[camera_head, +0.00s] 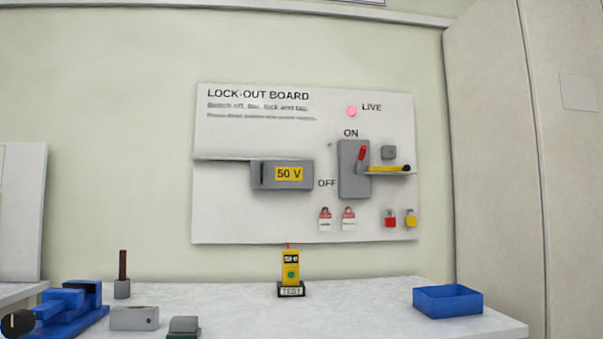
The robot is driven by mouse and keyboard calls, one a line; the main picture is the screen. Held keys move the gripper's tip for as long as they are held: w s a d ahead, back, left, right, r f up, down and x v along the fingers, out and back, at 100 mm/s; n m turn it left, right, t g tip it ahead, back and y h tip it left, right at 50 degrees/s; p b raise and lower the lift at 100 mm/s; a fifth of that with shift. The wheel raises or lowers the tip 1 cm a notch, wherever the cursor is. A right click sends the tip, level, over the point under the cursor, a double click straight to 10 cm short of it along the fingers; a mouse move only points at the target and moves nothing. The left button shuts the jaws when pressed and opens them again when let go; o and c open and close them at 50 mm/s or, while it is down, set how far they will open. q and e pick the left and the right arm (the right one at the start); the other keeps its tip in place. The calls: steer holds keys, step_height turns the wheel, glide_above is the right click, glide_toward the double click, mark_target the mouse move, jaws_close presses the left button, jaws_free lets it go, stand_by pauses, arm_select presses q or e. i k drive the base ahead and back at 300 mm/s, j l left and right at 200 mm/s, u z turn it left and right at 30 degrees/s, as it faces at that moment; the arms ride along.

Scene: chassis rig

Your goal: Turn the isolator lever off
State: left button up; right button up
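The isolator (346,183) is a grey box on the right half of the white lock-out board (230,222). Its red lever (362,153) points up, leaning slightly right, towards the word ON. The word OFF is printed left of the box. A red LIVE lamp (351,112) above looks lit. A yellow bar (386,169) with a black end sticks out rightward beside the lever; I cannot tell whether they touch. Neither of my grippers is in view.
Red and yellow padlocks (390,219) and two tags (325,220) hang below the isolator. A grey 50 V box (264,174) is to its left. On the white bench (370,310) stand a yellow tester (290,267), a blue tray (447,301) and a blue vise (70,308).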

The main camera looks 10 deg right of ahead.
mark_target(363, 149)
steer(key=i+l+u, duration=0.35)
steer(key=l, duration=0.3)
steer(key=i+l+u, duration=0.15)
steer(key=l, duration=0.2)
steer(key=i+l+u, duration=0.15)
steer(key=l, duration=0.2)
